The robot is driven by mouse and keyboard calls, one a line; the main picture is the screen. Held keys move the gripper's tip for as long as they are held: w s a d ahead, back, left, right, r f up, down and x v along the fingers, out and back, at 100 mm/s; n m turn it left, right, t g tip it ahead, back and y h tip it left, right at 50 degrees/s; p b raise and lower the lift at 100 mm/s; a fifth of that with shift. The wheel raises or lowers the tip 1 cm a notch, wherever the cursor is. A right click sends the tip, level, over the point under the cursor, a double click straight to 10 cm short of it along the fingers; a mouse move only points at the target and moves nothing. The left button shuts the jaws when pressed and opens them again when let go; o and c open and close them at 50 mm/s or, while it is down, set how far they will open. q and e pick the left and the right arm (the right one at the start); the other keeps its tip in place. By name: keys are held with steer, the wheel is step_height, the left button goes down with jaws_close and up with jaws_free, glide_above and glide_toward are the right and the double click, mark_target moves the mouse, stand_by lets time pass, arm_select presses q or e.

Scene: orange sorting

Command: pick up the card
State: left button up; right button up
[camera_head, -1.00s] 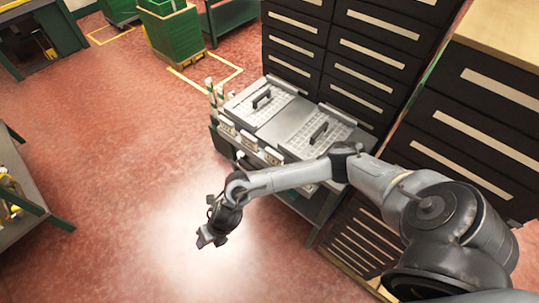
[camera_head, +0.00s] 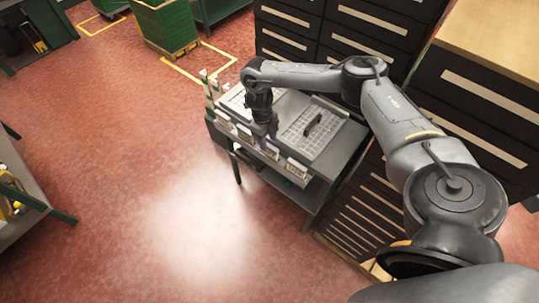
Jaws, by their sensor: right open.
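I cannot make out a card in the head view. My right arm reaches in from the lower right over a grey workbench (camera_head: 338,150). My right gripper (camera_head: 272,132) points down at the bench's front edge, close to the small white card-like labels or boxes (camera_head: 245,133) along that edge. It looks empty, and its fingertips are small and hard to see. Two grey trays with perforated panels and dark handles lie on the bench; the right one (camera_head: 325,125) is clear, and the left one (camera_head: 236,103) is partly hidden by my arm. My left gripper is not in view.
Dark drawer cabinets (camera_head: 375,45) stand behind and right of the bench. Small bottles (camera_head: 210,85) stand at its left end. A green crate (camera_head: 166,25) stands on a pallet at the back. A shelf (camera_head: 20,200) is at the left edge. The red floor between is open.

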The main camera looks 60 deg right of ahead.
mark_target(269, 146)
steer(key=f, duration=0.1)
steer(key=f+b, duration=0.1)
steer(key=f, duration=0.1)
steer(key=f+b, duration=0.1)
steer(key=f, duration=0.1)
steer(key=shift+s+d, duration=0.15)
steer(key=shift+s, duration=0.2)
steer(key=shift+s+f, duration=0.1)
steer(key=shift+f, duration=0.65)
steer(key=shift+c, duration=0.3)
jaws_close()
